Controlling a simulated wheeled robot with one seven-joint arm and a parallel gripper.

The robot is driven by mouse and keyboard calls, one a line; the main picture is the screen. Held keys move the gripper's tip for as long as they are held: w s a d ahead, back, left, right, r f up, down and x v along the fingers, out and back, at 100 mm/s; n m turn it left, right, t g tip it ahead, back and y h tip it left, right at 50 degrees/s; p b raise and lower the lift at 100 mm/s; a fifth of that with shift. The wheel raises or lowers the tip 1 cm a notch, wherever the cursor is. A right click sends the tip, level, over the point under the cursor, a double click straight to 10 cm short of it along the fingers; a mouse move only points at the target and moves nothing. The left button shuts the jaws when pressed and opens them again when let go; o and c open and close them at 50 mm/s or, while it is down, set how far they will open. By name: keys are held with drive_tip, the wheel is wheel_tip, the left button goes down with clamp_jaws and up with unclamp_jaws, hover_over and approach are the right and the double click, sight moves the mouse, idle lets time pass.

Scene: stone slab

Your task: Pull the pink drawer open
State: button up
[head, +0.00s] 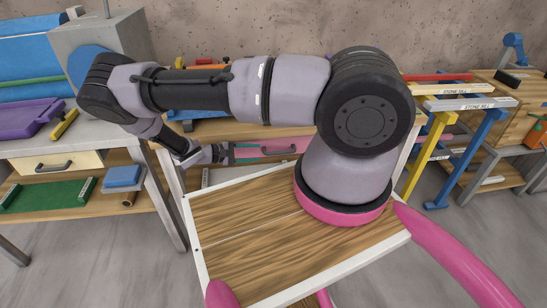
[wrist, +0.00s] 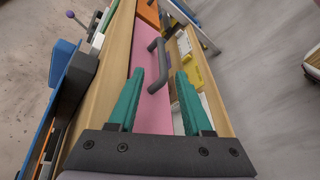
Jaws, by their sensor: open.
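The pink drawer (head: 285,144) is under the workbench top in the middle of the head view, partly behind my arm. Its front looks flush with the bench, and its dark bar handle (head: 278,152) faces me. My gripper (head: 222,154) is at the left of the drawer front. In the wrist view the pink front (wrist: 149,108) runs up the middle with the grey handle (wrist: 157,62) on it. My gripper (wrist: 160,75) is open there, its teal fingers on either side of the handle's near end in the picture. I cannot tell if they touch it.
A left bench holds a purple tray (head: 28,118) and has a cream drawer (head: 55,163). A blue box (head: 122,176) and green board (head: 48,194) lie on its lower shelf. Yellow and blue trestles (head: 468,155) stand at the right. Grey floor is open around them.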

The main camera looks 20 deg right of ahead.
sight(274, 153)
drive_tip(key=shift+n+t+h, duration=0.5)
drive_tip(key=x, duration=0.3)
drive_tip(key=f+x, duration=0.1)
drive_tip(key=x, duration=0.3)
drive_tip(key=f+x, duration=0.1)
drive_tip(key=x, duration=0.3)
drive_tip(key=shift+s, duration=0.2)
clamp_jaws()
idle(0.7)
